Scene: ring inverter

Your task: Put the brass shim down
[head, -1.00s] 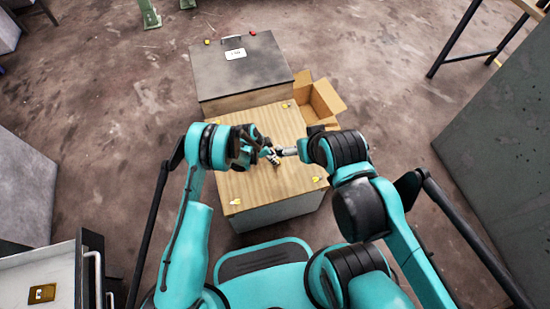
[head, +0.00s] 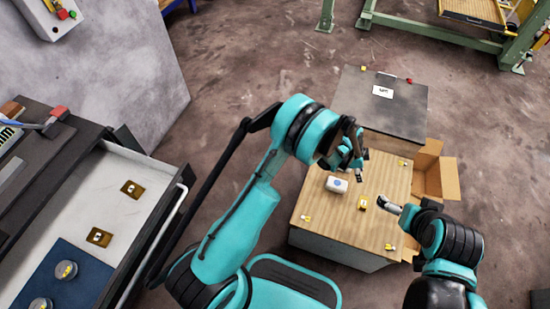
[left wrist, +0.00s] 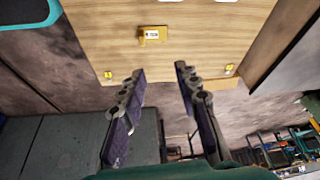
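A brass shim (head: 362,203) with a small white label lies on the wooden tabletop (head: 330,218). It also shows in the left wrist view (left wrist: 153,34), beyond my fingertips and apart from them. My left gripper (head: 358,166) is above the tabletop, farther back than this shim. In the left wrist view its two fingers (left wrist: 160,88) are spread with nothing between them. My right gripper (head: 385,201) is to the right of the shim in the head view; its finger state is too small to tell. Two similar brass plates (head: 131,188) (head: 99,237) lie in the open drawer (head: 150,215) at left.
Yellow markers (head: 305,217) sit near the tabletop corners. An open cardboard box (head: 438,178) stands at the right, and a dark-topped cabinet (head: 365,100) behind. The drawer also holds round parts on a blue mat (head: 70,280).

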